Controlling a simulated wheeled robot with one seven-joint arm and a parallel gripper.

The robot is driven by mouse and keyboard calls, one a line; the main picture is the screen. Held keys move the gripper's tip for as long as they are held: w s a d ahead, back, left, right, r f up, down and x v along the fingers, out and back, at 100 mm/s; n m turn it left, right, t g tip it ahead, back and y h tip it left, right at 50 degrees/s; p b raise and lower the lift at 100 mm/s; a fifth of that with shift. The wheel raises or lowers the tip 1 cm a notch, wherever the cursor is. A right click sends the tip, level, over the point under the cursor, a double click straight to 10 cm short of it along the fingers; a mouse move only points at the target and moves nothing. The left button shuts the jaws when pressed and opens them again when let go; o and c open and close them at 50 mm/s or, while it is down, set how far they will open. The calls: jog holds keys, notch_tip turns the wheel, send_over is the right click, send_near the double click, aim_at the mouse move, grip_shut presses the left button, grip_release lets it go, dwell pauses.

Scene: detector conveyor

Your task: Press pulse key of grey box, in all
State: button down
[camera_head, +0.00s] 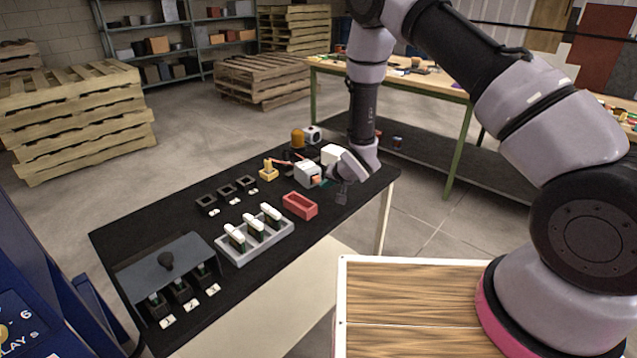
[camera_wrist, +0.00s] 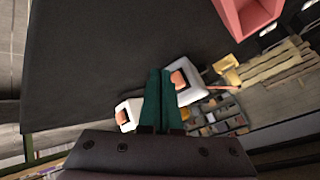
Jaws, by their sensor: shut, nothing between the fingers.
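The grey box (camera_head: 307,174) stands near the back right part of the black table, with an orange key (camera_head: 316,181) on its near right side. In the wrist view the grey box (camera_wrist: 190,94) shows its orange key (camera_wrist: 178,79) just right of my fingertips. My gripper (camera_head: 324,183) is shut and empty, with its green fingers (camera_wrist: 159,72) close beside the key. I cannot tell whether they touch it. A white box (camera_head: 333,154) stands behind the grey box. It also shows in the wrist view (camera_wrist: 127,112), with an orange key, left of the fingers.
A red tray (camera_head: 300,205) lies in front of the grey box. A grey rack (camera_head: 262,245) holds several white-topped pieces. A yellow part (camera_head: 268,170) and an orange dome (camera_head: 297,138) stand left and behind.

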dwell(0.3)
jog(key=shift+s+d, duration=1.7)
jog(key=shift+s, duration=0.3)
jog(key=shift+w+r, duration=0.1)
